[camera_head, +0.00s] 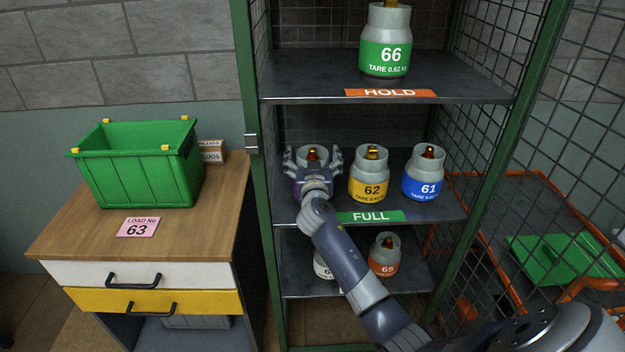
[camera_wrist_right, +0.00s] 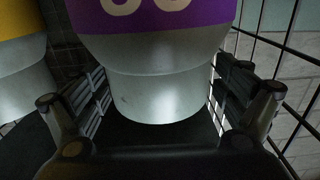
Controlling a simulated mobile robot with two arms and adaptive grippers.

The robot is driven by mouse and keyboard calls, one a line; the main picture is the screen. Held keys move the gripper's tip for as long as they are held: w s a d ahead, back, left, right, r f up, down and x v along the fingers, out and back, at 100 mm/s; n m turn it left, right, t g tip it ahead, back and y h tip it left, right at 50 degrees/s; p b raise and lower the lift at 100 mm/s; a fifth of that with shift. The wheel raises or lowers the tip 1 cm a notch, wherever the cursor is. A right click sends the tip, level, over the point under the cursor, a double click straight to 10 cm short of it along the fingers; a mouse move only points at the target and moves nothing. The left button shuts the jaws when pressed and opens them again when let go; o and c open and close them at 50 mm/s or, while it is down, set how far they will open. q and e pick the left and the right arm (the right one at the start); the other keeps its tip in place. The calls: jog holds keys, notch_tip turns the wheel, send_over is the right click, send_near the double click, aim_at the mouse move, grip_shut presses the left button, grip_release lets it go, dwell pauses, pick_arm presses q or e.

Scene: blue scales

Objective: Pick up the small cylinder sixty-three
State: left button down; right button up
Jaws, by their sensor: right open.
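The small cylinder with the purple label (camera_head: 311,154) stands upright at the left of the FULL shelf. My right gripper (camera_head: 313,162) is at its front, fingers spread to either side and covering most of it. In the right wrist view the purple-labelled cylinder (camera_wrist_right: 155,90) fills the middle, its label digits cut off by the top edge. The open finger pads show on both sides of it, with a gap visible at least on the right. I cannot tell whether they touch it. My left gripper is not in view.
Yellow cylinder 62 (camera_head: 370,178) stands close on the right, then blue 61 (camera_head: 422,175). Green 66 (camera_head: 386,45) is on the HOLD shelf above; orange 65 (camera_head: 384,257) is below. A green crate (camera_head: 135,170) and pink card 63 (camera_head: 138,227) are on the wooden cabinet (camera_head: 190,238).

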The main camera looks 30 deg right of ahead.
jog(key=c, duration=2.1)
jog(key=shift+r, duration=0.2)
jog(key=shift+c, duration=0.5)
jog(key=shift+r, duration=0.1)
